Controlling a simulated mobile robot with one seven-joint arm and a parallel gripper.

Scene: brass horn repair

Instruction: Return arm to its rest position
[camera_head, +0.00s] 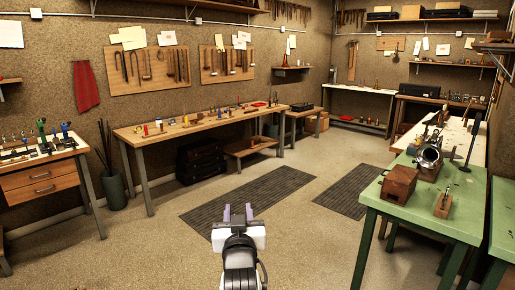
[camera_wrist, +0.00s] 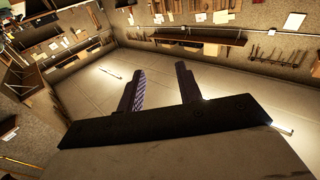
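My gripper (camera_head: 238,213) shows in the bottom middle of the head view, held over the open floor and pointing away from my body. Its two dark fingers stand apart with nothing between them. The wrist view also shows my gripper (camera_wrist: 159,90) open and empty, with ceiling and far walls beyond it. It touches no bench or object in either view. The lower part of my arm is cut off by the bottom edge of the head view.
A long wooden workbench (camera_head: 150,138) runs along the left wall. A drawer cabinet (camera_head: 40,180) stands far left. Floor mats (camera_head: 250,196) lie on clear floor between.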

